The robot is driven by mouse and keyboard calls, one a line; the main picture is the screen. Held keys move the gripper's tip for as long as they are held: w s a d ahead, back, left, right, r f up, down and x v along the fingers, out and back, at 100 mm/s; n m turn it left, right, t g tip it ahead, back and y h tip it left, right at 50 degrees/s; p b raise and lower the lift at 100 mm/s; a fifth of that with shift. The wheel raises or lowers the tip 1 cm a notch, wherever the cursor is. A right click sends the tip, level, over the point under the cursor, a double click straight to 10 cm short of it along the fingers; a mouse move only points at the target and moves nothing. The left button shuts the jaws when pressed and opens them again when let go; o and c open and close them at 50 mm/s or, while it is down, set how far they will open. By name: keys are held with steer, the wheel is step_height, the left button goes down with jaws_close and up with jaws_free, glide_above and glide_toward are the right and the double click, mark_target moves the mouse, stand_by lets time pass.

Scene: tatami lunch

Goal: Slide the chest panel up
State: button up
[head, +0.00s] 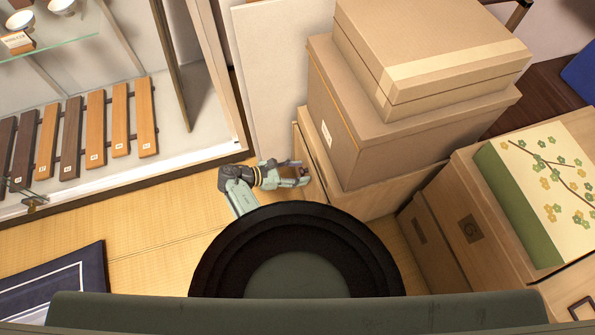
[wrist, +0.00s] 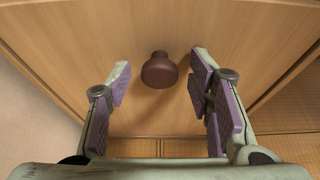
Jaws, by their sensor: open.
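The chest panel (wrist: 240,30) is a flat light-wood face that fills most of the wrist view, with a round dark brown knob (wrist: 160,70) on it. I cannot tell how deep the knob sits between the fingers. In the head view my gripper (head: 298,176) is low beside the left face of the wooden chest (head: 375,190). That view shows the panel at a steep angle, and the gripper partly covers it.
Two cardboard boxes (head: 400,140) are stacked on the chest. A pale board (head: 270,90) stands behind my gripper. A glass display case (head: 190,160) is at the left. More boxes (head: 470,225) stand at the right.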

steer(key=shift+c, duration=0.6)
jaws_close()
